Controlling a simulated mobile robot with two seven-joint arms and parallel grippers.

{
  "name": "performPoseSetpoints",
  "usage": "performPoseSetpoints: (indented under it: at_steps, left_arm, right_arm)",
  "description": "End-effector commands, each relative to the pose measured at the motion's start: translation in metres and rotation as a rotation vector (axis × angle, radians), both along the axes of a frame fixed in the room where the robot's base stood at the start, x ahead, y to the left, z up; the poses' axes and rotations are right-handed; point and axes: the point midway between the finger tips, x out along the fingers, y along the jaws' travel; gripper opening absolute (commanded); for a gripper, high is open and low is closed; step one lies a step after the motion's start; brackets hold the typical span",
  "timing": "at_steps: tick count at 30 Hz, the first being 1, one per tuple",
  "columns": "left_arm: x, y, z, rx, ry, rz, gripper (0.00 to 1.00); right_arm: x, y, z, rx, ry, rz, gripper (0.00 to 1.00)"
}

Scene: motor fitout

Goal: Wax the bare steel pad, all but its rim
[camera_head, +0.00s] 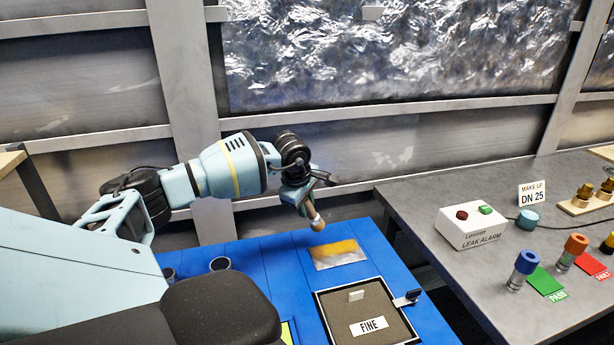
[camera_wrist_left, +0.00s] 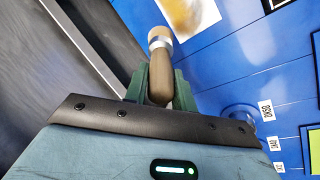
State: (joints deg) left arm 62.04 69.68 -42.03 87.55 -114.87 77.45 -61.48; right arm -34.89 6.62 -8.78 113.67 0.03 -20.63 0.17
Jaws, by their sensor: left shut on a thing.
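The steel pad (camera_head: 338,254) lies on the blue bench top. In the head view an amber film covers its back part, and its front part is pale bare metal. The pad also shows at the top of the left wrist view (camera_wrist_left: 205,14), with amber on its middle and a pale edge. My left gripper (camera_head: 307,196) is shut on a wooden-handled tool (camera_head: 316,219) with a metal collar and a rounded tan end. In the left wrist view the tool (camera_wrist_left: 160,75) points towards the pad's near side. Its tip appears above the bench, left of the pad, apart from it.
A framed dark plate with a FINE label (camera_head: 374,327) lies in front of the pad. Round holes (camera_head: 220,264) are left of it. A grey table (camera_head: 440,273) on the right carries a leak alarm box (camera_head: 472,228) and coloured fittings. A panelled wall stands behind.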

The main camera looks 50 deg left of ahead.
Motion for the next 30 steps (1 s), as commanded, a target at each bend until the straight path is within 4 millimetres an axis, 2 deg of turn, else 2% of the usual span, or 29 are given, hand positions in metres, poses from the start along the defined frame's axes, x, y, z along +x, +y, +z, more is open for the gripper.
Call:
performPoseSetpoints:
  at_steps: [1, 6, 24, 27, 30]
  left_arm:
    - [-0.002, 0.001, 0.009, 0.0, -0.005, 0.001, 0.0]
    - [-0.007, 0.003, 0.02, 0.0, -0.003, 0.005, 0.0]
    - [-0.007, 0.002, 0.019, -0.001, 0.001, 0.001, 0.0]
    - [-0.007, -0.008, 0.016, -0.001, 0.001, -0.04, 0.0]
    - [-0.007, -0.034, 0.012, -0.002, 0.0, -0.154, 0.0]
  right_arm:
    - [0.004, 0.0, 0.005, 0.0, -0.01, 0.0, 0.36]
    - [0.01, 0.0, 0.012, 0.0, -0.027, 0.0, 0.36]
    - [0.009, -0.001, 0.013, -0.001, -0.028, -0.001, 0.36]
    - [0.009, -0.001, 0.013, 0.0, -0.029, -0.001, 0.36]
    - [0.009, -0.001, 0.013, 0.0, -0.029, -0.001, 0.36]
